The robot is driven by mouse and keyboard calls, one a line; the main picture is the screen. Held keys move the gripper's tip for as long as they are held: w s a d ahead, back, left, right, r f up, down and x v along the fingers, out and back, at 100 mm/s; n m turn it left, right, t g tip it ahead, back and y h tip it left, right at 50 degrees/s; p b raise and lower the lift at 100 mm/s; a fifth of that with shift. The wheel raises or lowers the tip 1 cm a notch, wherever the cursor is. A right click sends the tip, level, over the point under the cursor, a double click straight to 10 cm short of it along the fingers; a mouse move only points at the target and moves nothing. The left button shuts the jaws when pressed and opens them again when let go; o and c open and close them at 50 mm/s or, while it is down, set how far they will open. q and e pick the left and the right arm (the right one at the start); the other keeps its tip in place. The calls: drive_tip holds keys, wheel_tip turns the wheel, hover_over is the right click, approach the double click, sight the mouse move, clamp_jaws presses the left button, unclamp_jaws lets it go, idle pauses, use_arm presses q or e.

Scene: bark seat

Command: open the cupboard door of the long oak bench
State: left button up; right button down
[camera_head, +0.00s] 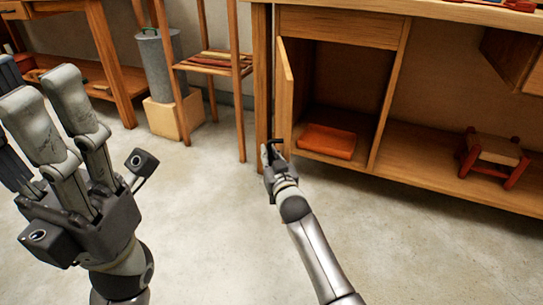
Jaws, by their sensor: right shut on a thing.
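The long oak bench (397,173) stands at the back right. Its cupboard door (284,95) stands swung out on the left side of the compartment and shows nearly edge-on. The compartment behind it is exposed, with a red-orange flat object (327,141) on its floor. My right gripper (271,150) is at the lower part of the door, shut on it; the exact contact is partly hidden by the gripper. My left gripper (40,110) is large in the left foreground, away from the bench, with its fingers pointing up and apart.
A wooden chair with a striped seat (214,62) stands close left of the bench. A grey bin (160,65) on a wooden block (172,117) is beside it. A small red-legged stool (492,155) sits on the bench's lower shelf. The concrete floor in front is clear.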

drive_tip(key=c, duration=1.8)
unclamp_jaws()
drive_tip(key=shift+o, duration=0.2)
drive_tip(key=v, duration=1.2)
drive_tip(key=shift+c, duration=0.2)
